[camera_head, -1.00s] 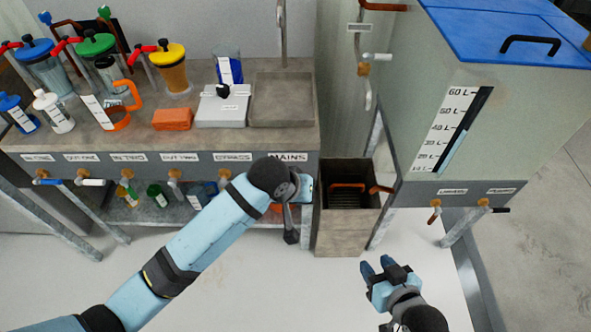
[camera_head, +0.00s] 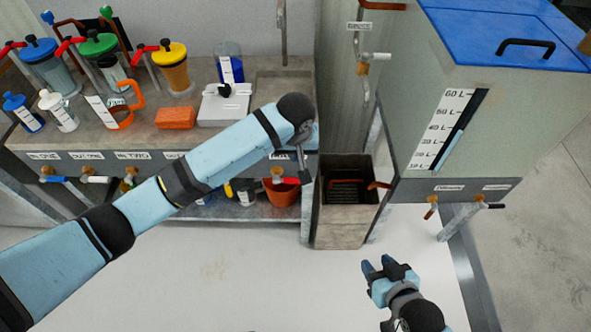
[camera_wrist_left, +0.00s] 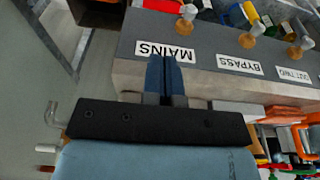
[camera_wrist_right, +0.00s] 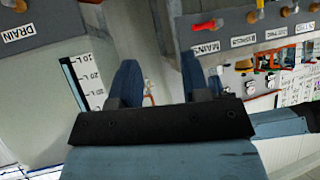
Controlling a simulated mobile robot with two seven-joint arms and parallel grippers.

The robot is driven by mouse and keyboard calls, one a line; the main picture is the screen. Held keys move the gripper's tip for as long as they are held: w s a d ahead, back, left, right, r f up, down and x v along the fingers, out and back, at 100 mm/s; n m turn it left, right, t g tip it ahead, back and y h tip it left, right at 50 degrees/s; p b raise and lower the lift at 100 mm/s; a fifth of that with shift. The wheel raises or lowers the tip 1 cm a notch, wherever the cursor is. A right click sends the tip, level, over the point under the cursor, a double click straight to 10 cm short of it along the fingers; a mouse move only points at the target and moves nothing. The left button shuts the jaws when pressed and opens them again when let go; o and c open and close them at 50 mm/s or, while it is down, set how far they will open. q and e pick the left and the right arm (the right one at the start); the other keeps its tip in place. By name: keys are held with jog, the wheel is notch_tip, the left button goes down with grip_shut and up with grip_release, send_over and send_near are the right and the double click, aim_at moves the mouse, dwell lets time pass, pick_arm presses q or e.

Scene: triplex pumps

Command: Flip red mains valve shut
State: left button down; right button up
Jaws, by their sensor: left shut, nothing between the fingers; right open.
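The red mains valve (camera_head: 289,181) sits on the front of the bench, partly beside my left wrist in the head view. Its red handle lies sideways from a brass body; it also shows at the top edge of the left wrist view (camera_wrist_left: 163,5) and in the right wrist view (camera_wrist_right: 207,25). My left gripper (camera_wrist_left: 166,75) is shut and empty, its blue fingers in front of the MAINS label (camera_wrist_left: 164,51), apart from the handle. My right gripper (camera_head: 378,268) is open and empty, low in front of the tank.
The bypass valve (camera_wrist_left: 249,38) is beside the mains valve. A brown bin (camera_head: 345,225) stands right of the bench. A red pot (camera_head: 280,196) sits below the mains valve. Floor in front is free.

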aim_at(295, 179)
pick_arm(q)
jog(key=f+b, duration=0.1)
jog(key=f, duration=0.3)
jog(key=w+f, duration=0.1)
jog(key=f, duration=0.3)
jog(key=w+f+b, duration=0.1)
jog(key=f, duration=0.3)
jog(key=shift+w+f+b, duration=0.25)
jog(key=shift+f+b, duration=0.05)
jog(key=shift+f, duration=0.05)
jog(key=shift+w+f, duration=0.1)
jog(key=shift+f, duration=0.35)
pick_arm(e)
jog(key=shift+w+a+f, duration=0.1)
jog(key=shift+a+f, duration=0.05)
jog(key=shift+f, duration=0.25)
jog(key=shift+f, duration=0.1)
